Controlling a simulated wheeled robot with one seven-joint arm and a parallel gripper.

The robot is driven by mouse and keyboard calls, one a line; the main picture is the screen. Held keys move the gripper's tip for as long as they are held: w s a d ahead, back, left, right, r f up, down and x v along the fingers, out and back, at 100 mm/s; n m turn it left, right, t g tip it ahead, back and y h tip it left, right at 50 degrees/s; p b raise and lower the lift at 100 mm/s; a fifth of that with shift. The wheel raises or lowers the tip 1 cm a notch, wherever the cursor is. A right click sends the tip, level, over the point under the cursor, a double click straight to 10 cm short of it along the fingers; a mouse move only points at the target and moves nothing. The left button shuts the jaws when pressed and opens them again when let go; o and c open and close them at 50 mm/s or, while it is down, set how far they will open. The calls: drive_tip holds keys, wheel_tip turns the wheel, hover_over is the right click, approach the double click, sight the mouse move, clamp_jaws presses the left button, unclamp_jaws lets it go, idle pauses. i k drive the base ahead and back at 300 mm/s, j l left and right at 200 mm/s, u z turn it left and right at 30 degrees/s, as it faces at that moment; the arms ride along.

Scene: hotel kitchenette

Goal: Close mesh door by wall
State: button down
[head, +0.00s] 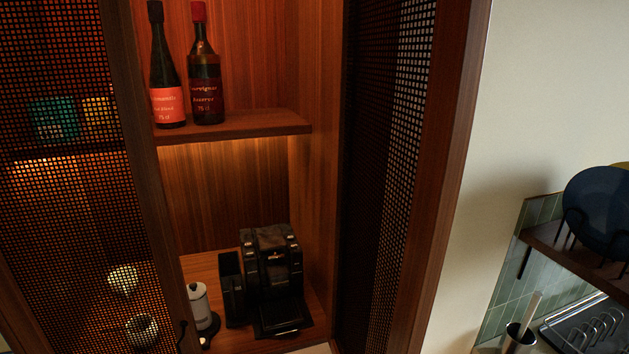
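The mesh door by the wall (412,110) is on the right side of the wooden cabinet in the head view. It stands open, seen at a steep angle, with a dark wooden frame around its mesh. Its lower end is cut off by the picture edge, and no handle shows on it. The other mesh door (60,200) covers the left part of the cabinet and looks shut. A black handle (182,332) shows low on its frame. My gripper is not in view.
A black coffee machine (272,270) and a white canister (199,305) stand on the cabinet's lower shelf. A dark bottle (165,70) and a red-capped bottle (206,75) stand above. A wall shelf (560,245) with a blue plate (600,208) is at right.

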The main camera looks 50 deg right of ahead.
sight(461, 34)
drive_tip(key=k+l+z, duration=0.1)
drive_tip(key=k, duration=0.4)
drive_tip(key=k+l, duration=0.1)
drive_tip(key=k, duration=0.4)
drive_tip(key=k+l+z, duration=0.15)
drive_tip(key=k, duration=0.35)
drive_tip(key=k+l+z, duration=0.1)
drive_tip(key=k, duration=0.35)
drive_tip(key=k+l, duration=0.3)
drive_tip(key=k, duration=0.2)
drive_tip(key=i+j+u, duration=0.2)
drive_tip(key=i, duration=0.25)
drive_tip(key=i+j+u, duration=0.2)
drive_tip(key=i, duration=0.2)
drive_tip(key=i+j+u, duration=0.15)
drive_tip(key=i, duration=0.35)
drive_tip(key=i+l, duration=0.15)
drive_tip(key=l, duration=0.15)
drive_tip(key=i+l, duration=0.2)
